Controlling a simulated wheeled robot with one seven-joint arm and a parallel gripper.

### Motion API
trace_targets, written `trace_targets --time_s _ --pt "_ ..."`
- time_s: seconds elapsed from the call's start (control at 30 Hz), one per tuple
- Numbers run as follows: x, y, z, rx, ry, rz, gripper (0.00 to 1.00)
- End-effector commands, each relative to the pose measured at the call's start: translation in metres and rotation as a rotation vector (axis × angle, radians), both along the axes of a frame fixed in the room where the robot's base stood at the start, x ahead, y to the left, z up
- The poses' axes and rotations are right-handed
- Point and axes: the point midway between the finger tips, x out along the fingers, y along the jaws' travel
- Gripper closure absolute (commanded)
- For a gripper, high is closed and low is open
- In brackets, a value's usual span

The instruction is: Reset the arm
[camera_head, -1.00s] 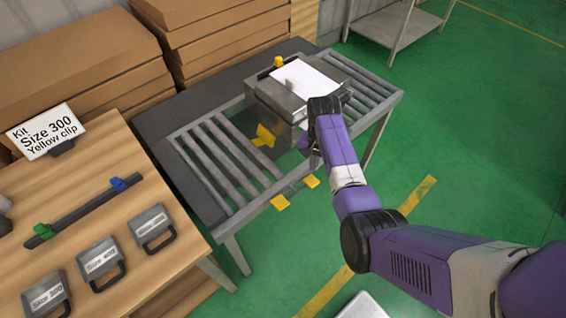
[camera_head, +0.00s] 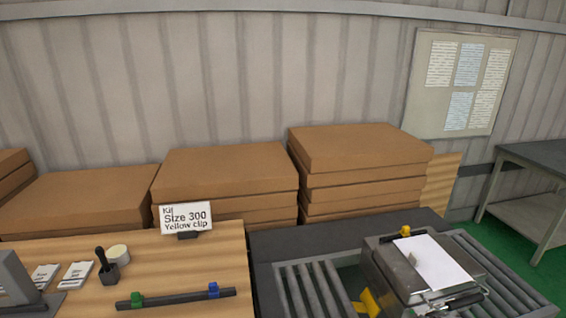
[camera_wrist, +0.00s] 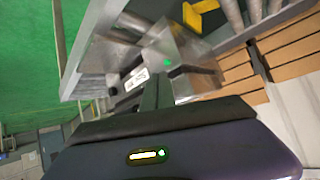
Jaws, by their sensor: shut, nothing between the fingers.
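My gripper (camera_wrist: 155,90) shows in the wrist view as dark fingers standing together, shut and empty. My arm and gripper are outside the head view. In the wrist view, the fingers point toward a grey metal machine with a small white label (camera_wrist: 136,79) and a green spot. The gap between the fingers and the machine is hard to judge. In the head view, a grey box-shaped machine (camera_head: 385,262) with a white sheet (camera_head: 438,262) on top stands on the roller conveyor (camera_head: 305,290).
A wooden table (camera_head: 70,257) at left carries a kit sign (camera_head: 186,217), a dark bar with green and blue clips (camera_head: 175,298) and smaller items. Stacked brown boxes (camera_head: 360,150) line the wall. A yellow piece (camera_head: 370,302) sits beside the machine. A grey table (camera_head: 535,160) stands at right.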

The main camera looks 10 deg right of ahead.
Motion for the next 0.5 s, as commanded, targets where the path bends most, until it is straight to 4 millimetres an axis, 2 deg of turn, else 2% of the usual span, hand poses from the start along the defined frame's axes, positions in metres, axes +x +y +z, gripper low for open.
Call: trace_targets --time_s 0.03,0.27,0.5 --pt "-0.014 0.012 -0.001 -0.044 -0.034 0.033 1.0" --pt "-0.071 0.069 0.027 -0.21 -0.212 0.175 1.0" --pt "-0.145 0.133 0.065 -0.316 -0.358 0.3 1.0"
